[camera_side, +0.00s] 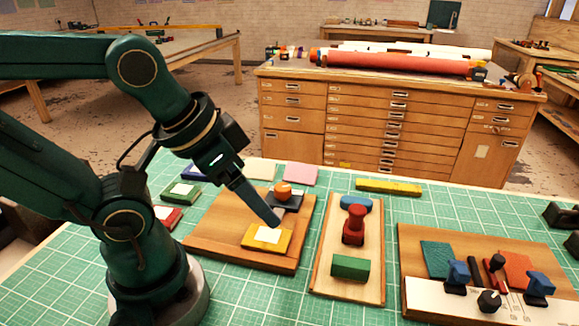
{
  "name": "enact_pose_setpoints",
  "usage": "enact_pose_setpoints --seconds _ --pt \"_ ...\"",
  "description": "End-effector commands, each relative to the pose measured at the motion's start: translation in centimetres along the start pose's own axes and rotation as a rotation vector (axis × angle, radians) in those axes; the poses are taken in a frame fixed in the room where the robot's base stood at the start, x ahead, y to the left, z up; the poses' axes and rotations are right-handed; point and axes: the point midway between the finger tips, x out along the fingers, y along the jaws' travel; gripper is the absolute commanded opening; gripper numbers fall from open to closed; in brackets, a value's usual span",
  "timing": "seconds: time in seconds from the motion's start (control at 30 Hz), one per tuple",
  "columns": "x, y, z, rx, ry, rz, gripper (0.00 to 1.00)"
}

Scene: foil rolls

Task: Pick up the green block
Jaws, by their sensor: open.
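A green block (350,268) lies at the near end of a narrow wooden board (322,284), in the middle of the side view. My gripper (276,219) points down and to the right over the wider wooden board to the left of it. It is open and apart from the green block, up and to the left of it in the picture. The fingers overlap each other in this view, so the gap between them is hard to see. A flat green textured piece (437,258) lies on the board at the right.
A red stamp-like piece (354,225) and a blue piece (356,203) share the narrow board. An orange-topped piece (283,190) and a yellow pad (266,238) lie near my gripper. A yellow bar (388,187) lies behind. Several tools crowd the right board (414,240).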

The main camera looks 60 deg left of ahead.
Motion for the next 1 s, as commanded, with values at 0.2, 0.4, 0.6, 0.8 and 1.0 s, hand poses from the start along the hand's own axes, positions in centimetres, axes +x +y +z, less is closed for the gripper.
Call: enact_pose_setpoints --seconds 0.2,0.4,0.6,0.8,1.0 --pt "0.0 0.0 0.0 0.000 0.000 0.000 1.00" --pt "0.0 0.0 0.0 -0.009 0.000 0.000 1.00" --pt "-0.7 0.0 -1.0 -0.166 0.024 0.002 1.00" --pt "-0.9 0.5 -4.4 -0.407 -0.011 0.010 1.00" --pt "0.8 1.6 -7.4 -0.595 -0.097 -0.001 1.00"
